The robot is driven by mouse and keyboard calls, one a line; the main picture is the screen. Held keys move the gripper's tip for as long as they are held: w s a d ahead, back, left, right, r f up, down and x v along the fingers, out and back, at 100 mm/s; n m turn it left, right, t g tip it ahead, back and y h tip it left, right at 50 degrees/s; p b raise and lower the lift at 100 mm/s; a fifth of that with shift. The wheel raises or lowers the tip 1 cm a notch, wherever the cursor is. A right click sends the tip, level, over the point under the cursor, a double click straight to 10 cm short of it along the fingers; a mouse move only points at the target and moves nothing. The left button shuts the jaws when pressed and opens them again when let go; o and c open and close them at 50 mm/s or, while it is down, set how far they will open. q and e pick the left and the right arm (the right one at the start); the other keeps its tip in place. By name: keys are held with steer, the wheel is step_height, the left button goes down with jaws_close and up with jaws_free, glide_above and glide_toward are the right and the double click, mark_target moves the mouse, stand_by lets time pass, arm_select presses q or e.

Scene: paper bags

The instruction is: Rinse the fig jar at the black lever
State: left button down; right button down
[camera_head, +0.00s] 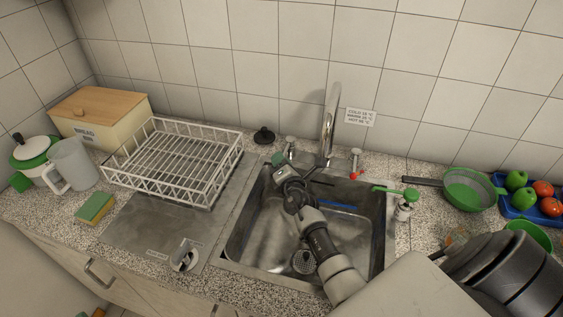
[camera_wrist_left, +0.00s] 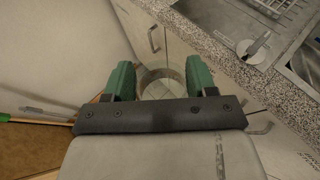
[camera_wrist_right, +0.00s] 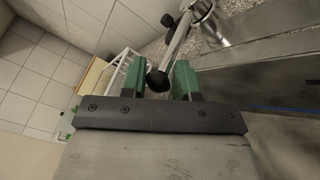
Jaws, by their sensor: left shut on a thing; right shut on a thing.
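The fig jar (camera_wrist_left: 158,86), a clear glass cylinder, is held between the green fingers of my left gripper (camera_wrist_left: 160,82). Floor shows through it, and I see no label. It hangs in front of the counter. My right gripper (camera_head: 279,163) reaches over the sink to the left side of the chrome tap (camera_head: 327,130). In the right wrist view, its fingers (camera_wrist_right: 157,80) are shut on the black lever's ball end (camera_wrist_right: 157,82). A red lever (camera_head: 355,162) stands right of the tap. My left gripper is outside the head view.
The steel sink (camera_head: 243,235) lies under my right arm. Left are a white dish rack (camera_head: 184,205), a sponge (camera_head: 95,208), a jug (camera_head: 73,165) and a bread box (camera_head: 125,120).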

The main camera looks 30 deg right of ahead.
steer(key=shift+w+a+r+m+h+p, duration=0.3)
steer(key=shift+m+h+p, duration=0.1)
steer(key=shift+p, duration=0.1)
steer(key=shift+w+a+f+g+h, duration=0.15)
steer(key=shift+w+g+h, duration=0.1)
steer(key=shift+g+h, duration=0.2)
steer(key=shift+w+a+m+g+h, duration=0.15)
steer(key=shift+w+m+g+h, duration=0.15)
steer(key=shift+m+h, duration=0.45)
steer(key=c, duration=1.3)
jaws_free()
steer(key=o, duration=0.4)
steer(key=shift+f, duration=0.1)
